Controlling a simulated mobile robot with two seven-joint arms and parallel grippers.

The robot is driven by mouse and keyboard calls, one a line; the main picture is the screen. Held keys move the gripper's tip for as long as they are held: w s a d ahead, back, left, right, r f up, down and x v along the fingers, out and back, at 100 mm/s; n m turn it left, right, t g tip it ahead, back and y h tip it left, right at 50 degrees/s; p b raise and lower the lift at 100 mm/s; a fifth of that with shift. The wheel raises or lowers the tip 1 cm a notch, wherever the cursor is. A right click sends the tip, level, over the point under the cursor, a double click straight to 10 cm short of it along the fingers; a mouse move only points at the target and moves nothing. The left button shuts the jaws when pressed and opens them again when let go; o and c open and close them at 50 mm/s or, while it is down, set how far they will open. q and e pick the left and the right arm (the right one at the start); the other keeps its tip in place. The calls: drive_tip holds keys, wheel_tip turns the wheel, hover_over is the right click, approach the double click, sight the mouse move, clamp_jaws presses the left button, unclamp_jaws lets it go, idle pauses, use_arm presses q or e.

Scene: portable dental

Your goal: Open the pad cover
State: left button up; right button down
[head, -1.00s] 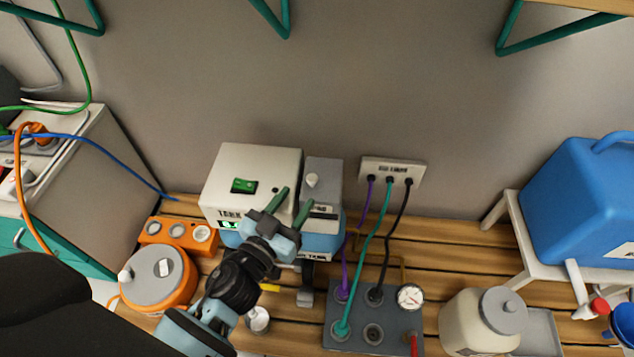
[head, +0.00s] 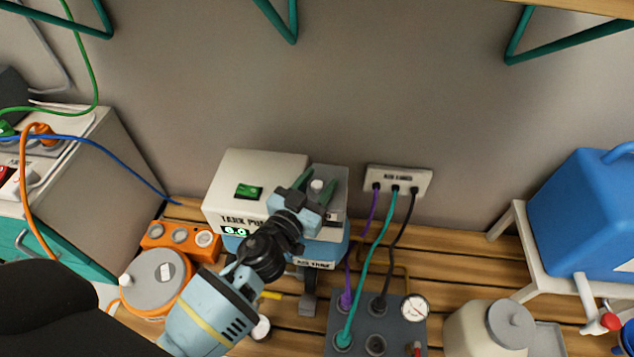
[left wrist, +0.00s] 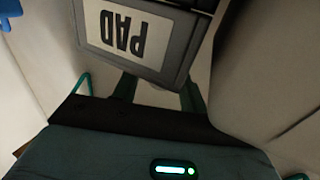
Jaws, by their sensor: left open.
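The pad cover is the grey lid (head: 340,180) with a pale round knob (head: 317,185) on top, at the right of the white tank unit. The grey box's front, labelled PAD (left wrist: 122,32), appears upside down in the left wrist view. My left gripper (head: 315,184) is open at the cover, with its green fingers seen around the knob; I cannot tell whether they touch it. In the left wrist view the fingers (left wrist: 158,92) stand apart below the labelled panel, and the knob is hidden. My right gripper is not in view.
The white tank unit (head: 250,170) stands left of the cover. Purple, teal and black hoses run from the wall outlet (head: 400,180) to a grey valve block (head: 400,335) at right. An orange canister (head: 158,280) is at left, a cream jar (head: 475,330) at right.

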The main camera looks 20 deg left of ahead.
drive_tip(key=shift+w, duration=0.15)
use_arm(q)
drive_tip(key=shift+c, duration=1.1)
clamp_jaws()
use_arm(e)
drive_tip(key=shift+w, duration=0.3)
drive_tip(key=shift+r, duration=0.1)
